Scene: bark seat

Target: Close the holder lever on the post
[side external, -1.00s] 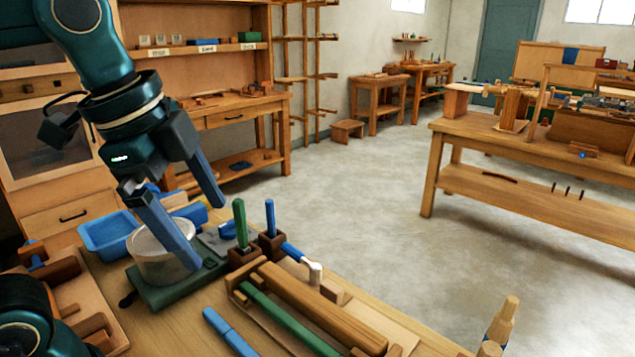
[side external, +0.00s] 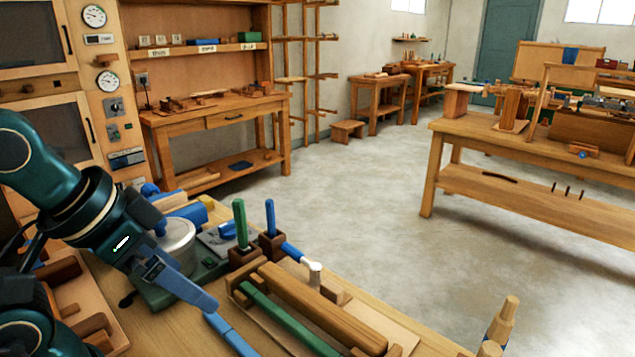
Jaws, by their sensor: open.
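I cannot tell for sure which part is the holder lever or its post. A small blue handle (side external: 228,230) sits on a grey plate at the back of the bench. A wooden post-like piece with a blue part (side external: 500,322) stands at the lower right. My gripper (side external: 205,300) is low at the left, in front of the pale round container (side external: 178,243). One blue finger points right and down, its tip close to a blue stick (side external: 230,334); I cannot tell whether they touch. The other finger is not clearly visible. No object shows in the gripper.
A green handle (side external: 240,223) and a blue handle (side external: 270,217) stand upright in dark wooden blocks. A blue-handled tool with a pale head (side external: 315,275) lies beside them. A thick wooden bar (side external: 322,308) and green rod (side external: 288,322) lie across the bench front.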

